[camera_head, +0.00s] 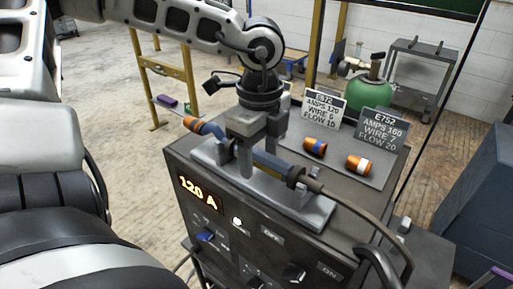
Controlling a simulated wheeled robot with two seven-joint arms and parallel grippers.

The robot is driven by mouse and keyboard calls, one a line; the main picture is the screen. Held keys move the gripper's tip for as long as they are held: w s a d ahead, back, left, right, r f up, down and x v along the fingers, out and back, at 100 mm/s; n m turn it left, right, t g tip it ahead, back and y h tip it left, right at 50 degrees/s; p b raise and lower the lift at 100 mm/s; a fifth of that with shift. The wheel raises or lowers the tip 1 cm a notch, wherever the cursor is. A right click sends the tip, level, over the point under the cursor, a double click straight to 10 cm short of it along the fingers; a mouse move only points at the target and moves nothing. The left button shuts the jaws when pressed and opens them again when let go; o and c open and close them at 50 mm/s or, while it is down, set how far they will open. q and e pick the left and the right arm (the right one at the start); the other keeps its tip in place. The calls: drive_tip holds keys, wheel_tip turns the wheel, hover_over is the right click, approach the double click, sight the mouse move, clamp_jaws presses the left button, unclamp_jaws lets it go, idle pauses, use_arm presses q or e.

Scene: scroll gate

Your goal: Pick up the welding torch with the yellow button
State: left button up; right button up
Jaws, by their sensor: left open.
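A welding torch (272,165) with a blue-grey handle, a blue neck and an orange nozzle lies in a grey holder (310,212) on top of the welding machine. A dark cable runs from its right end. No yellow button shows on it from here. My left gripper (257,150) points down over the middle of the torch. It is open, and its fingers reach down to about the torch's height. The gripper hides part of the torch, so I cannot tell whether the fingers touch it. My right gripper is not in view.
The welding machine (222,222) shows 120 A. Behind the torch, two orange nozzles (315,148) (358,165) lie on a grey plate with two label cards (323,108) (380,130). A green gas cylinder (369,92) and a cart (412,75) stand behind.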

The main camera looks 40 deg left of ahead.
use_arm(q)
drive_tip(key=c, duration=1.2)
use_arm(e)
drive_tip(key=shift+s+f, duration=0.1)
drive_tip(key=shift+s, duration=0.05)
use_arm(q)
drive_tip(key=shift+w+r, duration=0.1)
drive_tip(key=shift+r, duration=0.05)
